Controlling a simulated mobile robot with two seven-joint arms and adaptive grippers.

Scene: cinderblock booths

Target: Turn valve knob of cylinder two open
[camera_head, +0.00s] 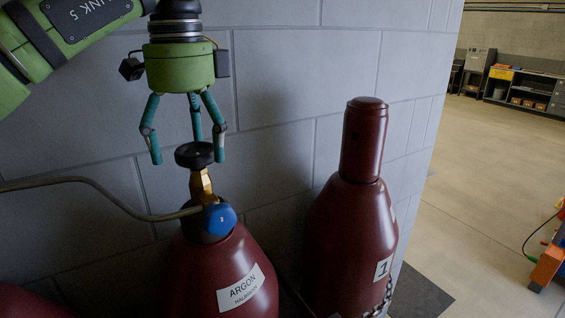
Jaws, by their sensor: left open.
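A dark red gas cylinder (205,268) with a white "ARGON" label stands at the lower middle. No number shows on the part of it in view. On its top is a brass valve (201,187) with a black round knob (194,154) and a blue round part (219,218). My left gripper (187,150) is green with teal fingers and points down from above. Its fingers are open and spread around the black knob; I cannot tell whether any finger touches it. My right gripper does not show.
A second dark red cylinder (351,222), capped and labelled "1", stands to the right with a chain (384,298) low on its side. A hose (90,183) runs left from the valve. A grey block wall (285,80) is close behind. Open floor (480,170) lies at right.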

